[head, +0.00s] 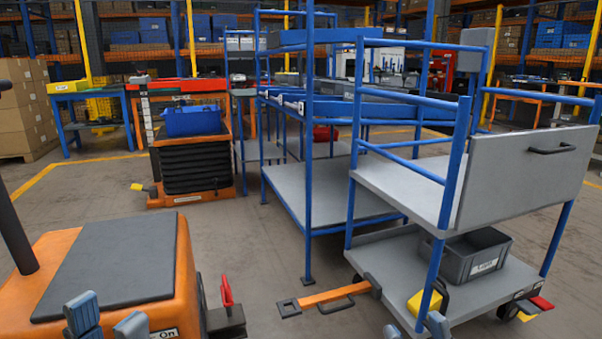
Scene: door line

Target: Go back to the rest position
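My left gripper (107,320) shows at the bottom left, in front of the orange vehicle (190,265). Its two blue-grey fingertips are apart with nothing visible between them. My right gripper (414,328) shows at the bottom edge, by the near left corner of the blue-framed cart (455,170). Its fingertips are also apart, with no held thing visible. The cart's lower parts lie behind it in the picture; I cannot tell whether it touches them. The rest of both grippers is cut off by the frame.
The cart has a grey panel with a black handle (553,149) and a grey bin (468,254) on its lower shelf. An orange tow bar (325,297) sticks out left from it. A blue rack (300,185) stands behind. Bare floor (235,235) lies between vehicle and rack.

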